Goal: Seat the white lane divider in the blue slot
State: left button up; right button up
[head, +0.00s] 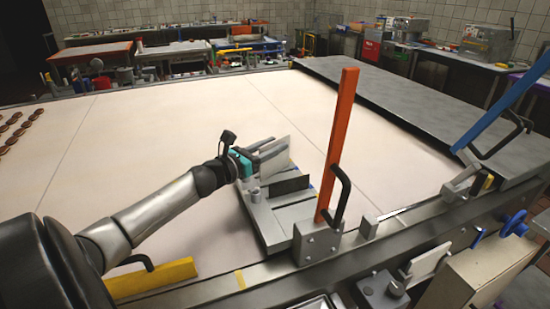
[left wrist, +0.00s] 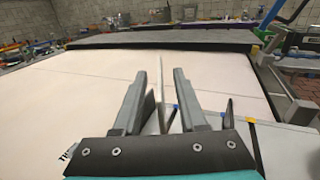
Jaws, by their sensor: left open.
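The white lane divider (head: 275,153) is a thin pale plate standing upright at the far end of a grey fixture (head: 268,225). In the left wrist view the white divider (left wrist: 161,92) shows nearly edge-on between my fingers, with gaps on both sides. My left gripper (head: 262,154) is open around it; its two grey fingers also show in the left wrist view (left wrist: 160,85). A dark divider (head: 291,185) stands nearer on the fixture. Small blue marks show beside the right finger in the left wrist view; the slot itself is not clearly visible. My right gripper is out of view.
An orange upright lever (head: 338,145) with a black handle stands right of the fixture. A blue lever (head: 500,105) rises at the far right. The pale table (head: 130,135) is mostly clear.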

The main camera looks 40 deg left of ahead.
pick_arm(q)
jog(key=shift+w+d, duration=0.15)
jog(key=shift+w, duration=1)
grip_shut()
dwell(0.7)
